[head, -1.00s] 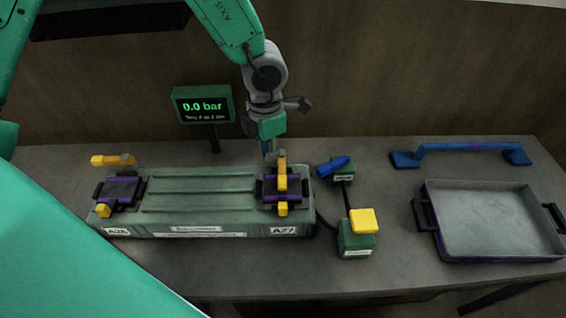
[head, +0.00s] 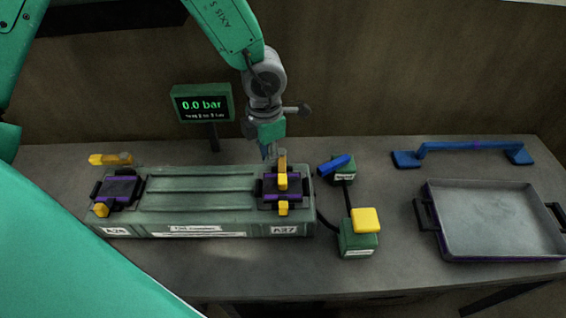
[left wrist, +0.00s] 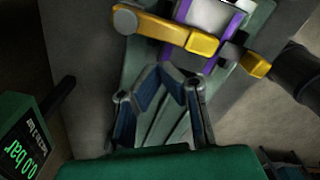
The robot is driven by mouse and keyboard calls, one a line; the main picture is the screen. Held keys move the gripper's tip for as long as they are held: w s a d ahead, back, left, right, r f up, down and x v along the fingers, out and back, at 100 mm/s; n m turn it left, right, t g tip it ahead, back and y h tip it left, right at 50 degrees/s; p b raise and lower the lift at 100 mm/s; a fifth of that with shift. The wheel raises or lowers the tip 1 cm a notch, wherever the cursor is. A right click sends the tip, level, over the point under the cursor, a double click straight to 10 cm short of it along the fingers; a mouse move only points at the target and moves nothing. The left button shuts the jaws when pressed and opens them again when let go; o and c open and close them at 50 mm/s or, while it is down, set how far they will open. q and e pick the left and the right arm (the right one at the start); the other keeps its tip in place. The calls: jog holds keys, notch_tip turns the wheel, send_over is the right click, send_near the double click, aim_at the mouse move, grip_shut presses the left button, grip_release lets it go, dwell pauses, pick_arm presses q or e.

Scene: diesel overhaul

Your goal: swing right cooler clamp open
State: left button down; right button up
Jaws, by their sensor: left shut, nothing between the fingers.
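The cooler (head: 185,205) is a long green ribbed box on the bench. Its right clamp (head: 268,186), above the A27 label, is a dark purple-edged block with a yellow lever (head: 283,180) lying across it. In the left wrist view the yellow lever (left wrist: 165,32) runs from a round pivot across the purple-edged block. My left gripper (head: 267,152) is shut and empty at the back edge of the cooler, just left of the lever's rear end. Its fingers show in the left wrist view (left wrist: 163,75), below the lever. My right gripper is not in view.
The left clamp (head: 120,190) has its yellow lever (head: 110,159) turned outward. A display (head: 202,103) reading 0.0 bar stands behind. Right of the cooler are a blue-handled valve (head: 336,166), a yellow-topped green box (head: 358,240), a blue handle bar (head: 465,147) and a tray (head: 495,255).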

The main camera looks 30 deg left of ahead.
aim_at(269, 173)
pick_arm(q)
jog(key=shift+a+f+b, duration=0.15)
jog(key=shift+f+b, duration=0.25)
jog(key=shift+f, duration=0.45)
jog(key=shift+f+b, duration=0.8)
jog(key=shift+f, duration=0.55)
jog(key=shift+r+p, duration=0.25)
jog(key=shift+p, duration=0.2)
jog(key=shift+w+d, duration=0.1)
jog(key=shift+d, duration=0.1)
